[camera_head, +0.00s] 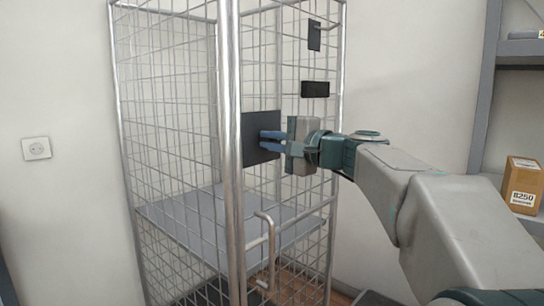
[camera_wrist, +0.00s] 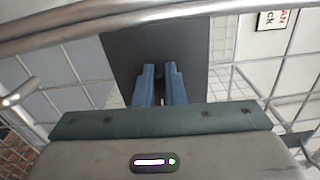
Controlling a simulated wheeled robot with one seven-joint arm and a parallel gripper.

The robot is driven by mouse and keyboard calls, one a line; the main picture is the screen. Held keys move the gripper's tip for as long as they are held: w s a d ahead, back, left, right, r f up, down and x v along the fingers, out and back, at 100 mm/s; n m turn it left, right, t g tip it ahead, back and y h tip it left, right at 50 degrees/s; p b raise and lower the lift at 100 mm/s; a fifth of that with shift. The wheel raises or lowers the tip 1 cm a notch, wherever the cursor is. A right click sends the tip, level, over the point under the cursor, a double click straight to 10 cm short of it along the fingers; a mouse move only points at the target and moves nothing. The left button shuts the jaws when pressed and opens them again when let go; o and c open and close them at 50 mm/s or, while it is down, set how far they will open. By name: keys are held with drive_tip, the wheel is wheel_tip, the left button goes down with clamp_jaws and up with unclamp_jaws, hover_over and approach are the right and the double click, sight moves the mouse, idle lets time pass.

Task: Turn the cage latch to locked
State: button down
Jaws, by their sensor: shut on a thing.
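The wire roll cage (camera_head: 228,120) stands in front of me, with a dark square latch plate (camera_head: 252,135) on its side at mid height. My gripper (camera_head: 272,143) reaches in from the right, its blue fingers at the plate. In the wrist view, the dark plate (camera_wrist: 120,55) lies behind the two blue fingers (camera_wrist: 162,85). The fingers are shut on the cage latch with a narrow gap between them. The latch lever is hidden by the fingers, so its angle cannot be told.
A bent metal handle (camera_head: 268,240) sticks out low on the cage. Two small dark plates (camera_head: 315,89) are higher on the mesh. A grey shelf (camera_head: 483,110) with a brown box (camera_head: 521,185) stands at the right. A wall socket (camera_head: 37,148) is at the left.

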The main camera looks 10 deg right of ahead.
drive_tip(key=shift+f+n+b, duration=0.1)
drive_tip(key=shift+n+b, duration=0.4)
drive_tip(key=c, duration=1.5)
unclamp_jaws()
drive_tip(key=shift+a, duration=0.1)
drive_tip(key=p+v, duration=0.1)
drive_tip(key=v, duration=1.3)
